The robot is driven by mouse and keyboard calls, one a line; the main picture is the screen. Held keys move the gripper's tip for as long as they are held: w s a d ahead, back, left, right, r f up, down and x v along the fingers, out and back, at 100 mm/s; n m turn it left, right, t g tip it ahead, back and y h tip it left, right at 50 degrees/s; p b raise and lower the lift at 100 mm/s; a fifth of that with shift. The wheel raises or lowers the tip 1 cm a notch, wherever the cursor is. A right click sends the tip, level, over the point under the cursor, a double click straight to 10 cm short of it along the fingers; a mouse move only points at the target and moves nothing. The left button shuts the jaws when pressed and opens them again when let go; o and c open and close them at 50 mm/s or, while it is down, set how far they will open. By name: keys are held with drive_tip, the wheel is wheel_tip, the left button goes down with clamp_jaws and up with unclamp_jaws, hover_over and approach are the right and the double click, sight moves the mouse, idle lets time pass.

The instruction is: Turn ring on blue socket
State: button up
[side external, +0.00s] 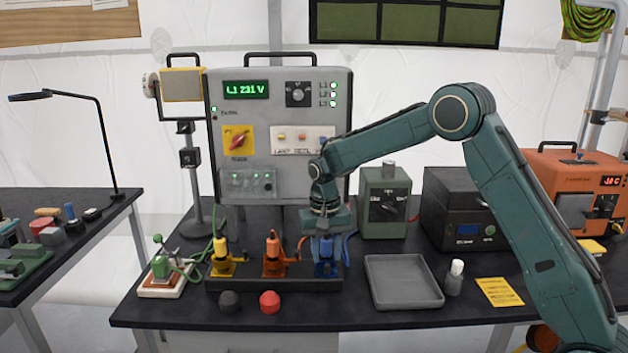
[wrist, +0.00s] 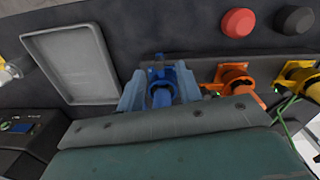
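The blue socket (side external: 326,268) is at the right end of a dark block (side external: 283,285) on the bench. My gripper (side external: 326,238) points straight down over it and hides its upper part. In the wrist view, the blue ring and plug (wrist: 162,95) lie between the two pale fingers of my gripper (wrist: 161,92), one on each side and very close. I cannot tell whether the fingers press on the ring or only stand around it.
An orange plug (side external: 273,256) and a yellow plug (side external: 222,258) stand left of the blue socket. A black knob (side external: 229,301) and a red knob (side external: 269,302) are in front. A grey tray (side external: 403,282) and a white bottle (side external: 454,277) are to the right. The panel (side external: 285,120) rises behind.

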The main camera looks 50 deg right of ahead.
wheel_tip(320, 180, up, 11)
drive_tip(key=shift+w+a+f, duration=0.15)
drive_tip(key=shift+a, duration=0.05)
idle(0.6)
drive_tip(key=s+a+r+n+t, duration=0.1)
drive_tip(key=s+r+n, duration=0.1)
drive_tip(key=s+r, duration=0.45)
drive_tip(key=s+a+r+n+t, duration=0.1)
drive_tip(key=s+r+n+t, duration=0.15)
drive_tip(key=s, duration=0.75)
drive_tip(key=s+a+f+n+t, duration=0.1)
drive_tip(key=s+f, duration=0.1)
drive_tip(key=s, duration=0.6)
drive_tip(key=s+f+n+t, duration=0.1)
drive_tip(key=s+n, duration=0.1)
drive_tip(key=s, duration=0.6)
drive_tip(key=shift+s+a+f, duration=0.3)
drive_tip(key=shift+a+f, duration=0.1)
